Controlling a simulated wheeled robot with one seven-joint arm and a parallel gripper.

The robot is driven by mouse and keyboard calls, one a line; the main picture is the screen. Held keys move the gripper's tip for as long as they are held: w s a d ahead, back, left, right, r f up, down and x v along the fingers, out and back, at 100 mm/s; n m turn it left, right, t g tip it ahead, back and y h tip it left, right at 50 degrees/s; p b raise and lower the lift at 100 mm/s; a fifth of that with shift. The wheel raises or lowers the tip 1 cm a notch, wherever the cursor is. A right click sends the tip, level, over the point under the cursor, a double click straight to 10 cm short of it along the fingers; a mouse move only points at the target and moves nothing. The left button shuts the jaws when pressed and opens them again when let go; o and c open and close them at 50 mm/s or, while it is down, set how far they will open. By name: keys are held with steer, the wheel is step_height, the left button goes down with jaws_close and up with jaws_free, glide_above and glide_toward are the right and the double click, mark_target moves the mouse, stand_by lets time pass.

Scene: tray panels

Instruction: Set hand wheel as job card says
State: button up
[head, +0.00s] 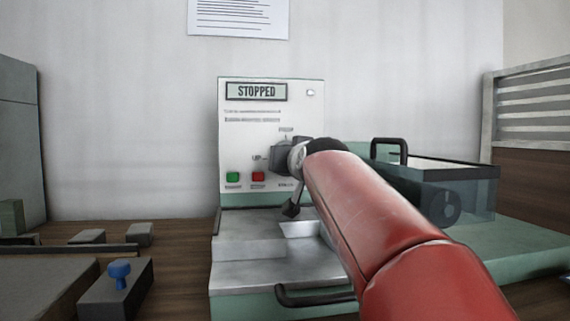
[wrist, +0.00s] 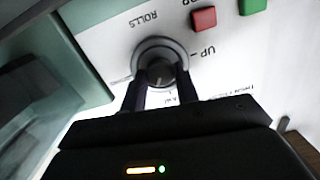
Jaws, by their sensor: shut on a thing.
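My gripper (wrist: 158,88) is shut on a round dark knob (wrist: 160,68) on the white control panel (head: 270,100). The words "ROLLS" and "UP" stand beside the knob in the wrist view, which shows the panel turned over. In the head view my red arm hides most of the knob and gripper. The panel's display (head: 256,91) reads "STOPPED". A dark round part (head: 443,207), perhaps a wheel, shows through the clear guard (head: 478,190) at the right. A printed sheet (head: 238,17) hangs on the wall; its text is too small to read.
A green button (head: 232,177) and a red button (head: 258,176) sit on the panel, close to my gripper. A dark handle (head: 310,297) juts from the machine's front. A grey block with a blue knob (head: 119,272) stands on the bench at left.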

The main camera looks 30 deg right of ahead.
steer(key=m, duration=1)
steer(key=shift+f+m+t, duration=0.15)
steer(key=shift+m+t, duration=0.25)
stand_by(0.4)
steer(key=o, duration=1)
